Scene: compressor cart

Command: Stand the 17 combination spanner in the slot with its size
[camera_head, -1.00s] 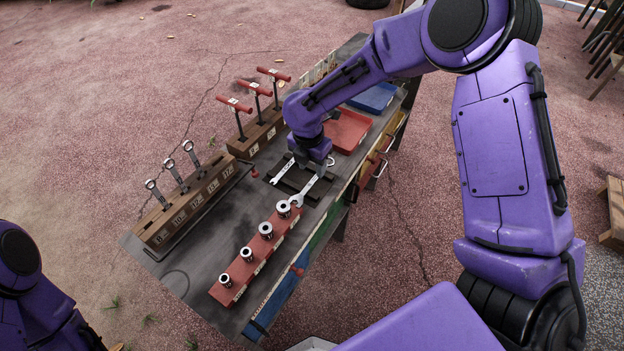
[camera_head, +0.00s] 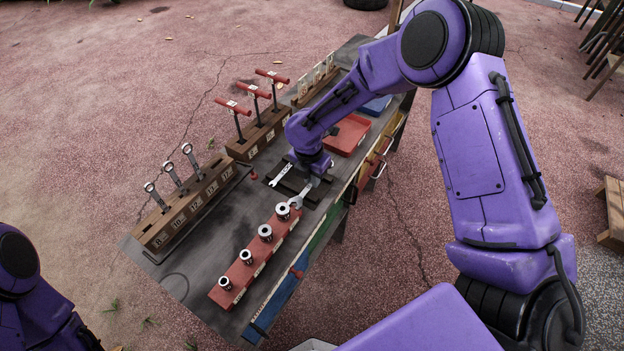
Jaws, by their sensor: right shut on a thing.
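My right gripper (camera_head: 316,173) is shut on a combination spanner (camera_head: 302,195) over the dark tray on the cart top. Its open jaw points down left, close to the largest socket. The fingertips are mostly hidden by the wrist, and I cannot read the spanner's size. A second spanner (camera_head: 280,175) lies in the dark tray (camera_head: 273,184). The brown slotted block (camera_head: 167,236) at the left carries size labels, with 17 (camera_head: 226,173) appearing at its far end. Three spanners (camera_head: 173,170) stand in it, ring ends up. My left gripper is out of view.
A red rail (camera_head: 222,294) with several upright sockets runs along the near right side. A block (camera_head: 243,151) with three red T-handles (camera_head: 252,91) stands behind. A red tray (camera_head: 347,134) and a blue tray (camera_head: 377,105) lie beyond my wrist. Bare cart top (camera_head: 205,258) lies between block and rail.

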